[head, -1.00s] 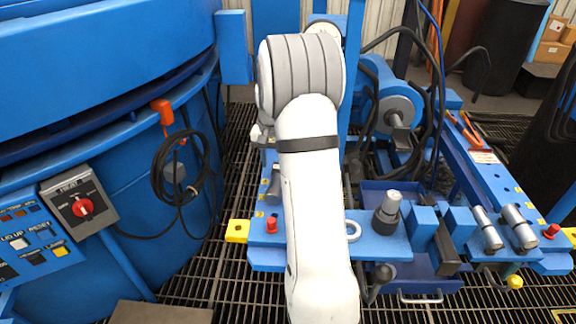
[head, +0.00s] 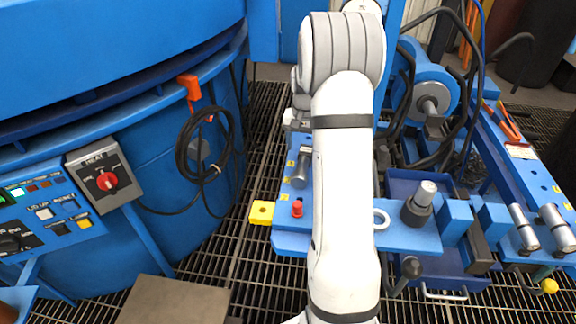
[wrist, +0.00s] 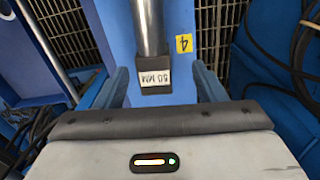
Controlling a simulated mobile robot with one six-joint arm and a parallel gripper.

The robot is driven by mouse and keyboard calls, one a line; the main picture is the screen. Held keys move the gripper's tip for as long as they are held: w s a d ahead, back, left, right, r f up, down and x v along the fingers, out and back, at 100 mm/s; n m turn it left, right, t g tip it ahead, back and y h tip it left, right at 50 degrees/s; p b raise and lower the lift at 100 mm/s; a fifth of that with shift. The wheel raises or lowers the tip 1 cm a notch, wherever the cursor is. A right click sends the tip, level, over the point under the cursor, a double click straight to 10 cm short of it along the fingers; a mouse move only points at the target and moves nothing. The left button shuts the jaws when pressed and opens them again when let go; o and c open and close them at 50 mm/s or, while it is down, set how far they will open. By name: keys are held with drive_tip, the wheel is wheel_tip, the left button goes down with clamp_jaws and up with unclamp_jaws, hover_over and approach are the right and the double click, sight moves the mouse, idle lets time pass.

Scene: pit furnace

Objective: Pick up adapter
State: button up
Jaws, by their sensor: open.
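In the wrist view a shiny metal cylinder (wrist: 149,30) with a dark square end block (wrist: 153,79) labelled "50 MM" lies over a blue surface; I take it to be the adapter. A yellow tag (wrist: 184,44) marked 4 is beside it. My gripper (wrist: 160,75) is open, with one blue-grey finger on each side of the block and gaps showing. Whether the block is at finger depth I cannot tell.
A control box with red knob (head: 106,180) and coiled black cable (head: 203,150) hang beside the blue furnace (head: 160,170). Grating floor (head: 240,255) lies between.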

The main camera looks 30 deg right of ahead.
drive_tip(key=f+b, duration=0.1)
drive_tip(key=f, duration=0.1)
drive_tip(key=d+f+b, duration=0.1)
drive_tip(key=f, duration=0.1)
drive_tip(key=shift+f, duration=0.4)
drive_tip(key=shift+c, duration=0.4)
drive_tip(key=shift+r, duration=0.15)
clamp_jaws()
